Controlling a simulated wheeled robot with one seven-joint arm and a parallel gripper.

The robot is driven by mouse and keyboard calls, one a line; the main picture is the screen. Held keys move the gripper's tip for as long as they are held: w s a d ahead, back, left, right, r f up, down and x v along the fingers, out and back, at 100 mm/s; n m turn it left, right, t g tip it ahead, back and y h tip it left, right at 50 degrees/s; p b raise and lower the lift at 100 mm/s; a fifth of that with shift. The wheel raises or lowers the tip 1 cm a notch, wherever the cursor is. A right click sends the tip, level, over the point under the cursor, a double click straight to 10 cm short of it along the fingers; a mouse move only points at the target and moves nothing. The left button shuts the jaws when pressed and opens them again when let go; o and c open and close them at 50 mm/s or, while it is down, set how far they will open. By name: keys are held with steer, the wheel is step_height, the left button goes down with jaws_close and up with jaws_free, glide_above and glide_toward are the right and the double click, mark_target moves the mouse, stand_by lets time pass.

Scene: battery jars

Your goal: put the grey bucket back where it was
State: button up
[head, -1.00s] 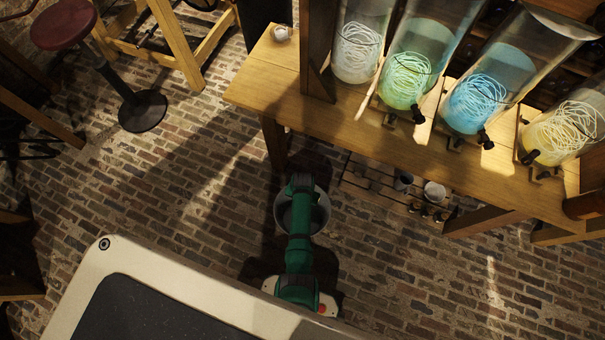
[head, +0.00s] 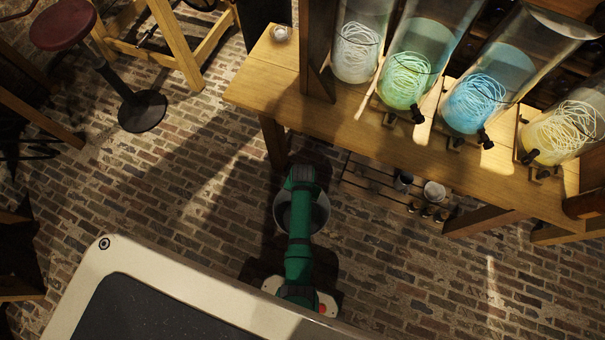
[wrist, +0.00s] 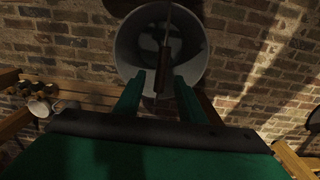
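The grey bucket (head: 318,217) is below the near left part of the wooden table, partly hidden under my green arm in the head view. In the wrist view the bucket (wrist: 128,58) shows its open mouth, with a dark handle grip (wrist: 164,62) across it. My gripper (wrist: 160,80) has its two green fingers apart, one on each side of the grip, with gaps visible between them and it. In the head view the fingers are hidden by my arm.
A red-topped stool (head: 62,25) stands at left. Brick floor (head: 150,190) is clear between.

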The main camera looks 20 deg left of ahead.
steer(key=s+d+r+t+y, duration=0.1)
steer(key=s+d+r+t, duration=0.65)
steer(key=s+r, duration=0.35)
steer(key=s+d+r+t, duration=0.1)
steer(key=s+r+t, duration=0.1)
steer(key=r, duration=0.8)
steer(key=s+d+r+t, duration=0.2)
steer(key=s+r+t, duration=0.1)
steer(key=r, duration=0.7)
steer(key=s+d+r+t+h, duration=0.1)
steer(key=s+d+r+t, duration=0.1)
steer(key=r, duration=0.8)
steer(key=s+t, duration=0.1)
steer(key=s, duration=0.1)
steer(key=shift+s, duration=0.4)
